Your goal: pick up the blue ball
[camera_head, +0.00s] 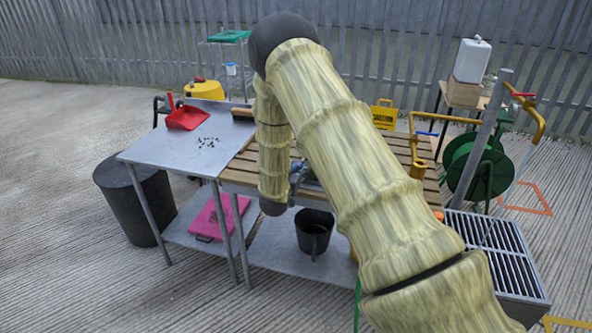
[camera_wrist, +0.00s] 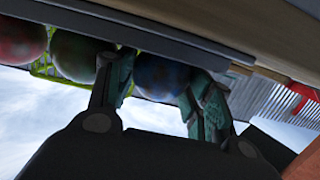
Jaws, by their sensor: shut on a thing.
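The blue ball (camera_wrist: 160,74) shows in the wrist view between the two teal-padded fingers of my gripper (camera_wrist: 163,86). The fingers are closed on its sides. The ball's upper part is hidden by a dark grey edge that crosses the view. In the head view my gripper (camera_head: 296,180) is small and mostly hidden behind my arm, at the slatted wooden table, and I cannot make out the ball there.
In the wrist view a green ball (camera_wrist: 74,54) and a red ball (camera_wrist: 20,40) sit left of the fingers, near yellow-green mesh (camera_wrist: 42,68). A metal table (camera_head: 160,147) holds a red dustpan (camera_head: 186,118). A black bucket (camera_head: 314,232) stands on the lower shelf.

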